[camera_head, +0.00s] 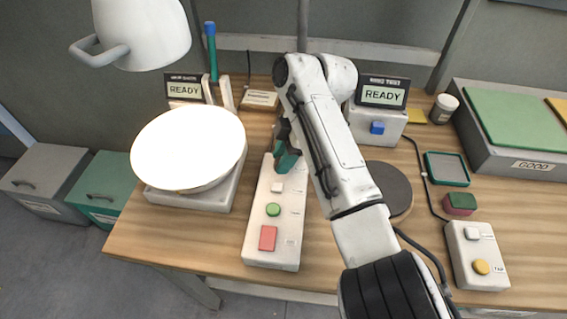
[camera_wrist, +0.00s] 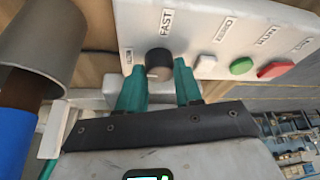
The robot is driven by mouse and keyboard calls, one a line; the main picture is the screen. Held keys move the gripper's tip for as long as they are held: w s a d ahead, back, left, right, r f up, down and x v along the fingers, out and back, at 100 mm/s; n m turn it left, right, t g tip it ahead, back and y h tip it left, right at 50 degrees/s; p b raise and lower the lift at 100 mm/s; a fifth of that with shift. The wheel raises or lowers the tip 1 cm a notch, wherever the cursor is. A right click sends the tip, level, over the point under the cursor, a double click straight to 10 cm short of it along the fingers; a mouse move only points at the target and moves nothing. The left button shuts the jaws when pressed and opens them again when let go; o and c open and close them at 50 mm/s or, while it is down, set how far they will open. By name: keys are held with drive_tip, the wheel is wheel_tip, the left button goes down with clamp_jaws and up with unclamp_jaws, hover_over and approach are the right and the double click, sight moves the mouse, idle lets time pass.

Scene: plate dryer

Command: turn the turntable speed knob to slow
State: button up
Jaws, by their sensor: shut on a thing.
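The speed knob (camera_wrist: 158,62) is a dark round knob on a white control box (camera_wrist: 215,40). In the wrist view it sits between the two teal fingers of my gripper (camera_wrist: 159,72), which is shut on it. A FAST label is printed beyond the knob, and a smaller label to its left is too blurred to read. I cannot tell which way the knob points. In the head view my gripper (camera_head: 285,160) is at the far end of the control box (camera_head: 257,235), and my arm and fingers hide the knob there.
On the box, a white button (camera_head: 277,187), green button (camera_head: 273,209) and red button (camera_head: 268,238) line up nearer the front. A dark round disc (camera_head: 390,190) lies to the right, partly behind my arm.

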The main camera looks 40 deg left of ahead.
drive_tip(key=shift+n+b, duration=0.4)
drive_tip(key=shift+n, duration=0.1)
drive_tip(key=o, duration=1)
drive_tip(key=v, duration=0.5)
drive_tip(key=b+v, duration=0.1)
drive_tip(key=v, duration=0.4)
drive_tip(key=shift+w+a+r, duration=0.1)
drive_tip(key=shift+w+r, duration=0.1)
drive_tip(key=shift+r, duration=0.2)
